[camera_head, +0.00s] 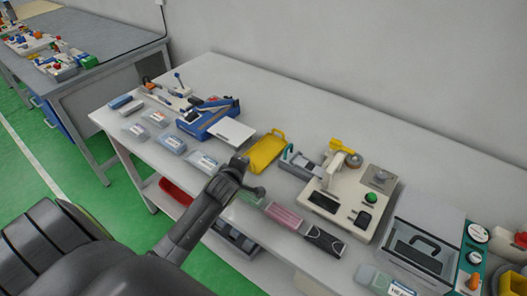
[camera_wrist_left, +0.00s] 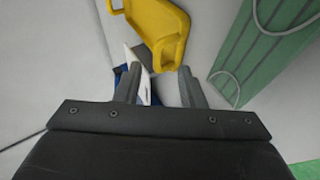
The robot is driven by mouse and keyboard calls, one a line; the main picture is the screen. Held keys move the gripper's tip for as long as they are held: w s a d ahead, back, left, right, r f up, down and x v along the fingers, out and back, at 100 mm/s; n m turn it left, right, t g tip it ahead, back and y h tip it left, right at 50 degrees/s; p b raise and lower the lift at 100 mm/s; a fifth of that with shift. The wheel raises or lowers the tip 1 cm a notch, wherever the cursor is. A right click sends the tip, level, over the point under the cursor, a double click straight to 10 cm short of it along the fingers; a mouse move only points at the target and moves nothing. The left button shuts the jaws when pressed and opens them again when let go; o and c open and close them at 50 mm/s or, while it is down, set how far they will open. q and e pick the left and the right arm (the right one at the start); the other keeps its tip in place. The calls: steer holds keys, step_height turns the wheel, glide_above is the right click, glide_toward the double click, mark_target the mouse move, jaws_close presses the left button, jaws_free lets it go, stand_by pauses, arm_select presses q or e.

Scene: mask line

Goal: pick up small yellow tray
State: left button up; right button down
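The small yellow tray (camera_head: 265,152) lies on the white table just beyond my left gripper (camera_head: 251,176) in the head view. It has a handle-like loop at one end. In the left wrist view the yellow tray (camera_wrist_left: 160,22) is at the top, just ahead of the fingertips and partly cut off by the frame edge. My left gripper (camera_wrist_left: 159,72) is open, its two fingers apart with nothing held between them. The tray's near end lies close to the fingers; I cannot tell if they touch. My right gripper is not in view.
A green pleated mask (camera_wrist_left: 268,48) lies right of the fingers in the wrist view. A white machine (camera_head: 338,198) stands right of the tray, and a blue device (camera_head: 208,120) stands left. Several boxes, including a pink-striped one (camera_head: 284,216), line the table's front edge.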

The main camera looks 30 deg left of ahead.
arm_select(q)
steer(key=shift+x, duration=1.85)
steer(key=shift+d+r, duration=0.1)
steer(key=shift+c, duration=0.3)
steer(key=shift+w, duration=0.1)
jaws_close()
